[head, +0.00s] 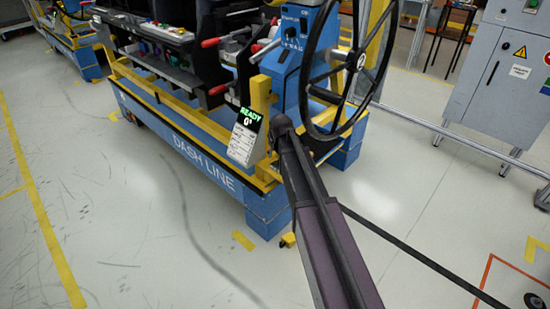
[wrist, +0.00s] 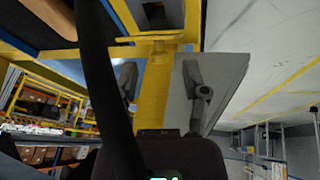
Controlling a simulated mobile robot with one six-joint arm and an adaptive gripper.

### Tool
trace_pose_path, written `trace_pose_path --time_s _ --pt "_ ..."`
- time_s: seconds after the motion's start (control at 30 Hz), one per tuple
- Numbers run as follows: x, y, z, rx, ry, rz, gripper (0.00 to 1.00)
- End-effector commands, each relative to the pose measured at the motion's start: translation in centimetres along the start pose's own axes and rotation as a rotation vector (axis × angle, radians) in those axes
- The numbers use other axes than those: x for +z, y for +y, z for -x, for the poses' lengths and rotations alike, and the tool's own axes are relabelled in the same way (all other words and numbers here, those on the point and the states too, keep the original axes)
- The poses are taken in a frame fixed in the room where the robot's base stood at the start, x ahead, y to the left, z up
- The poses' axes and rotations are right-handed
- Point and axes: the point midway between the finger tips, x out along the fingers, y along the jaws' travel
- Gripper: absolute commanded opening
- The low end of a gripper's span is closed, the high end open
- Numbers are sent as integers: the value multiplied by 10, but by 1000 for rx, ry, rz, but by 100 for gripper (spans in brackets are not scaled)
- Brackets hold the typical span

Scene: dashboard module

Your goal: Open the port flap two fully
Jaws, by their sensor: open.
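The black dashboard module (head: 165,45) sits on a blue and yellow cart at the upper left of the head view. Small coloured parts, green and purple among them, show on its top. I cannot make out port flap two in either view. My arm reaches from the bottom of the head view up to the cart's right end. My gripper (wrist: 160,82) is open in the wrist view, with its fingers apart on either side of a yellow post and nothing clearly held. In the head view its fingertips cannot be made out.
The cart (head: 190,150) reads "DASH LINE". A display (head: 246,137) reads "READY 0°". A black steering wheel (head: 340,70) stands close to my arm, and red-handled levers (head: 215,42) stick out beside the module. A grey cabinet (head: 505,75) stands at right. The left floor is clear.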

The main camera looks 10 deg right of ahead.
Motion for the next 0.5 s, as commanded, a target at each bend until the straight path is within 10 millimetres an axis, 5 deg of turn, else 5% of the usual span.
trace_pose_path --time_s 0.5 --pt "0 0 -19 0 0 0 58"
